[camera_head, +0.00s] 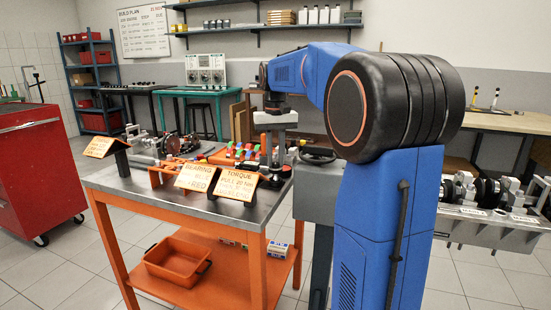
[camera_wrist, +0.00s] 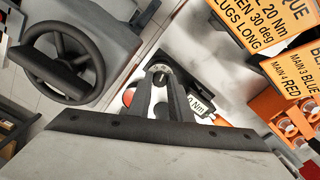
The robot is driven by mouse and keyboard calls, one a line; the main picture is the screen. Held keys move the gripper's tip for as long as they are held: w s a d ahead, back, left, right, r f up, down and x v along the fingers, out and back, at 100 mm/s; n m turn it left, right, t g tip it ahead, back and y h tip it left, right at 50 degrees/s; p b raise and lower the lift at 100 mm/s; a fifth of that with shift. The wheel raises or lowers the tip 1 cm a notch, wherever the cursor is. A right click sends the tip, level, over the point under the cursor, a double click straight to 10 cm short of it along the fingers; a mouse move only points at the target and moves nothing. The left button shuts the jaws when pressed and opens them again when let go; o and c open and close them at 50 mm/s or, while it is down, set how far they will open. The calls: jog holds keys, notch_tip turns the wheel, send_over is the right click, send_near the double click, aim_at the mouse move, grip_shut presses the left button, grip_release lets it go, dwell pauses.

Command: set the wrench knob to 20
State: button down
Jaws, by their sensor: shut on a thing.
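In the wrist view my gripper (camera_wrist: 161,80) points down with its two dark fingers closed together on a small round knob (camera_wrist: 159,70). The knob's pale face shows between the fingertips; its setting is too small to read. A white label ending in "Nm" (camera_wrist: 200,106) lies just beside the fingers, next to red and dark parts. The rest of the wrench is mostly hidden by my fingers and palm. In the head view my gripper (camera_head: 269,146) is over the right back part of the orange table, and the knob cannot be made out there.
An orange torque sign (camera_wrist: 272,32) reading 20 Nm then 30 deg stands close to my gripper. A dark handwheel (camera_wrist: 65,62) is at the left in the wrist view. Signs and orange racks crowd the table (camera_head: 141,186). A red cabinet (camera_head: 38,170) stands left.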

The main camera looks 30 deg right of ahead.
aim_at(276, 163)
jog(key=shift+n, duration=0.4)
jog(key=c, duration=1.6)
grip_release()
jog(key=shift+r, duration=0.1)
notch_tip(276, 163, up, 17)
jog(key=shift+r, duration=0.1)
